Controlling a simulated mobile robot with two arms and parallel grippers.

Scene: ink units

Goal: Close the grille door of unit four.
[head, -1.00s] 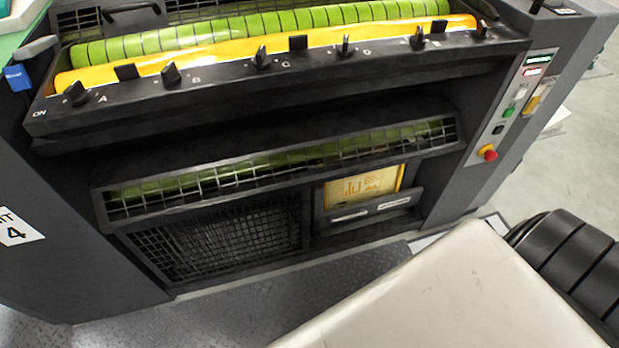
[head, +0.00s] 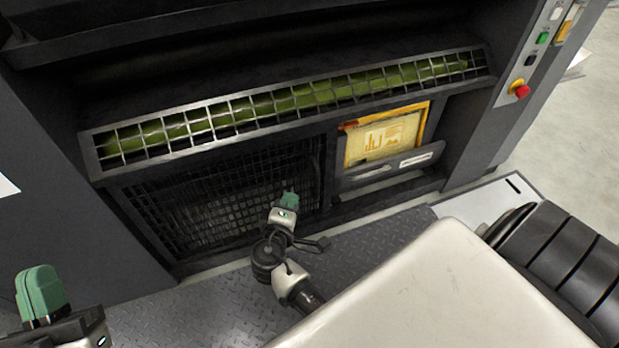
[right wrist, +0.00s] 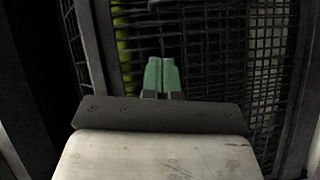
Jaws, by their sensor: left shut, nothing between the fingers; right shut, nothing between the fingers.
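On the dark press unit, a long framed grille (head: 215,121) runs across the front in the head view, with a green roller showing behind its bars. Below it on the left is a darker mesh panel (head: 165,205). I cannot tell how far either stands open. My right gripper (head: 289,202), with green fingertips, is shut and empty in front of the mesh panel, below the long grille. In the right wrist view its fingers (right wrist: 161,76) are together with mesh behind them; contact is not clear. My left gripper (head: 40,291) is shut and empty at the lower left.
A yellow-lit panel (head: 383,137) with an open tray-like ledge sits right of the mesh. A red stop button (head: 519,88) is on the right-hand column. The checkered floor plate (head: 210,306) in front is clear. A white sign is cut off at the left edge.

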